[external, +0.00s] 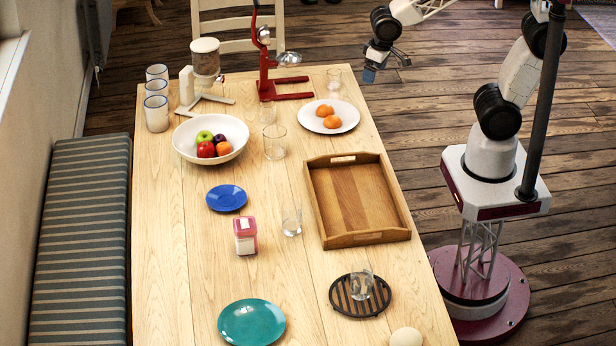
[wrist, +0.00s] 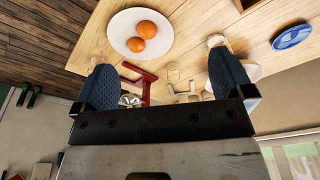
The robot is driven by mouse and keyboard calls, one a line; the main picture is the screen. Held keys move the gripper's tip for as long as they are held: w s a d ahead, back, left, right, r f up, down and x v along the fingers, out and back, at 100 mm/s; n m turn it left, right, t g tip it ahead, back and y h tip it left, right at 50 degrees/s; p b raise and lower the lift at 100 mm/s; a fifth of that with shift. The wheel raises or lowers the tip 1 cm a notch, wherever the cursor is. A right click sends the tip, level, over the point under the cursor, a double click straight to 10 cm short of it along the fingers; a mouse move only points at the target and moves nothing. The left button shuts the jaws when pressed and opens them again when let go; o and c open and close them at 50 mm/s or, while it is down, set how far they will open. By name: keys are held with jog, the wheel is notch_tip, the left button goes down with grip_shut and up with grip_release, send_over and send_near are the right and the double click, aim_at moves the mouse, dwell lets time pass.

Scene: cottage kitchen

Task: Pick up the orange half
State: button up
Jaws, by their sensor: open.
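Two orange pieces lie close together on a white plate (external: 345,112) near the far right of the table. One orange half (external: 325,110) is behind the other orange half (external: 332,121). In the wrist view the plate (wrist: 120,42) shows with the larger orange half (wrist: 147,28) and the smaller orange half (wrist: 136,45), rounded sides up. My gripper (external: 369,74) is open and empty, off the table's right edge, above and beyond the plate. In the wrist view its two blue fingers (wrist: 160,80) are wide apart with nothing between them.
A fruit bowl (external: 185,150) and a glass (external: 275,142) stand to the left.

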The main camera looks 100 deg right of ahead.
jog(key=w+d+f+m+g, duration=0.1)
jog(key=w+d+f+m, duration=0.4)
jog(key=w+d+f, duration=0.3)
jog(key=m, duration=0.4)
send_over(333, 117)
jog(key=shift+g, duration=0.3)
jog(key=f, duration=1.1)
jog(key=shift+s+a+f, duration=0.15)
jog(key=shift+s+a, duration=0.05)
jog(key=shift+a, duration=0.05)
jog(key=shift+f, duration=0.1)
jog(key=shift+d+f, duration=0.15)
jog(key=shift+f, duration=1.05)
jog(key=shift+w+d+f, duration=0.1)
jog(key=shift+w+f, duration=0.05)
jog(key=shift+f, duration=1.15)
jog(key=shift+w+f, duration=0.1)
jog(key=shift+f, duration=1.2)
jog(key=c, duration=0.7)
